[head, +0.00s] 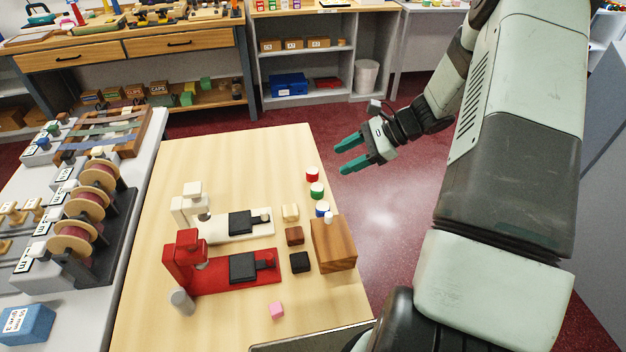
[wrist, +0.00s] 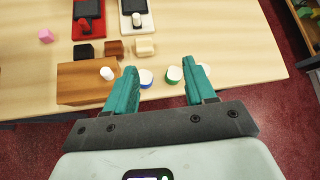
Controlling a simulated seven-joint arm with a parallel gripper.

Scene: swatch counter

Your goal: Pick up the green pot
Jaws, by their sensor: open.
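The green pot (head: 317,190) is a small cylinder with a white lid, near the right edge of the wooden table (head: 215,160). It stands between a red pot (head: 312,174) and a blue pot (head: 322,209). In the wrist view the green pot (wrist: 173,75) shows between the two teal fingers, beyond their tips or level with them. My gripper (head: 342,157) is open and empty, off the table's right edge in the head view. It is apart from the green pot. In the wrist view my gripper (wrist: 160,75) has the blue pot (wrist: 146,78) partly beside its left finger.
A wooden block (head: 333,246) with a white-topped peg stands beside the blue pot. Cream, brown and black cubes (head: 300,262) lie left of it. A red press (head: 215,275) and a white press (head: 225,225) stand further left. The table's far part is clear.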

